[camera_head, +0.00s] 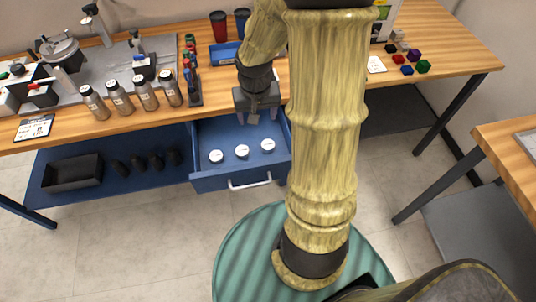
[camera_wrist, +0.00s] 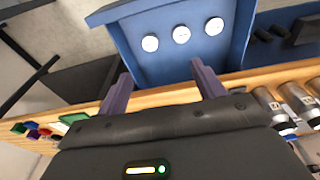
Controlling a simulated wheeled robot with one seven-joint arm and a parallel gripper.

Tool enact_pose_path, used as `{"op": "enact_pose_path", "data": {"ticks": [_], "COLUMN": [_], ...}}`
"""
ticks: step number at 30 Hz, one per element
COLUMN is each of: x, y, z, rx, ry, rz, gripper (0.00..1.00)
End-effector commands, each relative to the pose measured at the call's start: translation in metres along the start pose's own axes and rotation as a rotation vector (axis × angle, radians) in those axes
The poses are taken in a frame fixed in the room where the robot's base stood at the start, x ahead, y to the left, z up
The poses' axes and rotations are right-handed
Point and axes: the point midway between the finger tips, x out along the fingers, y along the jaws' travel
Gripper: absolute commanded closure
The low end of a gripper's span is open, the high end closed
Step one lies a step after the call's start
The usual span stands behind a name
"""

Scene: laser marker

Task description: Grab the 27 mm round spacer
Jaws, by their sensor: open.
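Three white round pieces lie in a row in the open blue drawer (camera_head: 205,180): the left one (camera_head: 216,156), the middle one (camera_head: 242,151) and the right one (camera_head: 268,145). They look alike in size, and their markings are too small to read, so I cannot tell which is the 27 mm spacer. In the wrist view they also show as the left (camera_wrist: 150,43), middle (camera_wrist: 181,34) and right (camera_wrist: 214,26) discs. My gripper (camera_head: 257,118) is open and empty, above the back of the drawer and apart from the discs. Its two fingers (camera_wrist: 163,80) are spread in the wrist view.
The wooden table edge (camera_head: 140,122) runs behind the drawer. Several metal bottles (camera_head: 120,97) stand to the left. A rack of small coloured items (camera_head: 190,75) and a blue tray (camera_head: 224,54) are nearby. Coloured cubes (camera_head: 415,62) lie at the right. A black bin (camera_head: 73,172) sits on the lower shelf.

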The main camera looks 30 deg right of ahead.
Motion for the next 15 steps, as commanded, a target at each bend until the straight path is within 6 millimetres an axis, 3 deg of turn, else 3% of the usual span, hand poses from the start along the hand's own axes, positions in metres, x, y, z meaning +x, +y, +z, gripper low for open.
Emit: {"op": "enact_pose_path", "data": {"ticks": [1,6,15], "x": [0.033,0.067,0.068], "y": [0.011,0.032,0.037], "z": [-0.008,-0.029,-0.034], "rx": [0.048,0.152,0.173], "ry": [-0.012,-0.023,-0.023], "rz": [0.001,0.002,0.002], "gripper": [0.32,0.32,0.32]}}
